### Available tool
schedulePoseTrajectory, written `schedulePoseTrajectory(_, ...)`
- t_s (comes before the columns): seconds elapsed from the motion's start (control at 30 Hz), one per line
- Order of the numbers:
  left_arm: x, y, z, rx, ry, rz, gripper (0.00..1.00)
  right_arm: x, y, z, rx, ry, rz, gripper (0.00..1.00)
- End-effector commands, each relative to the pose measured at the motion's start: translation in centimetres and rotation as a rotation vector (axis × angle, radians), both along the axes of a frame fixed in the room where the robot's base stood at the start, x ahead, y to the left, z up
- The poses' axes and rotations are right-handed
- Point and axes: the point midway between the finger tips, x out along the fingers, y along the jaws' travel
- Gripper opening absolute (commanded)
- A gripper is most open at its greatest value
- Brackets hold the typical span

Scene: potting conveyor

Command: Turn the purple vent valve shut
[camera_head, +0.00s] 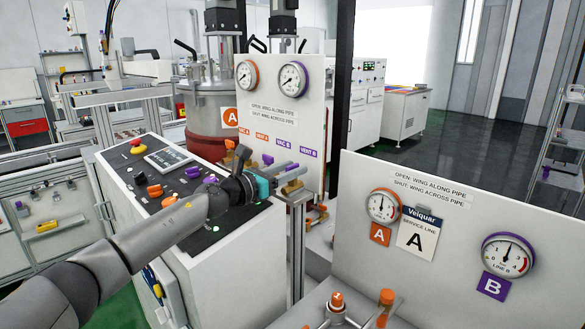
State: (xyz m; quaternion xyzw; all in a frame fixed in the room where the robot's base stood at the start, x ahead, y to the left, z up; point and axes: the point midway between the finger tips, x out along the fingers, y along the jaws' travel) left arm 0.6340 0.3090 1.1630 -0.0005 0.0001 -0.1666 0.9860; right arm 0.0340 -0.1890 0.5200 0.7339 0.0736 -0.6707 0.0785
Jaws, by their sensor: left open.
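On the white valve panel (318,105), the purple VENT B label (308,154) is the rightmost in a row with VAC A, VENT A and VAC B. A small purple valve wing (292,166) shows below it, at the fingers of my left gripper (291,174). I cannot tell whether the fingers touch it or whether it lies along or across its pipe. Another purple wing (267,158) is just to the left. My left gripper is open, reaching in over the console. Its wrist and fingers hide part of the valve row. My right gripper is not in view.
A white console (225,265) with a red stop button (138,146) and several orange and purple knobs lies under my left arm. A second panel (450,275) with gauges A and B stands at the right front. A metal post (297,250) rises below the gripper.

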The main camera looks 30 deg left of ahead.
Motion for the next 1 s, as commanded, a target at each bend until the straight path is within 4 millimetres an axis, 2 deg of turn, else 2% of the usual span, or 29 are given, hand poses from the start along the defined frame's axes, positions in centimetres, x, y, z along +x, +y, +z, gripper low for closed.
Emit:
schedulePoseTrajectory(0.43,0.68,-0.27,0.03,0.002,-0.001,-0.001,0.44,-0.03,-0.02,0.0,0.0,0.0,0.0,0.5)
schedulePoseTrajectory(0.8,0.66,-0.25,0.02,0.001,0.0,-0.001,0.02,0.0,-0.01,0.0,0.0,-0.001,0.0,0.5)
schedulePoseTrajectory(1.0,0.65,-0.25,0.02,0.001,0.0,0.0,0.0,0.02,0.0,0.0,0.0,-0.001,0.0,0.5)
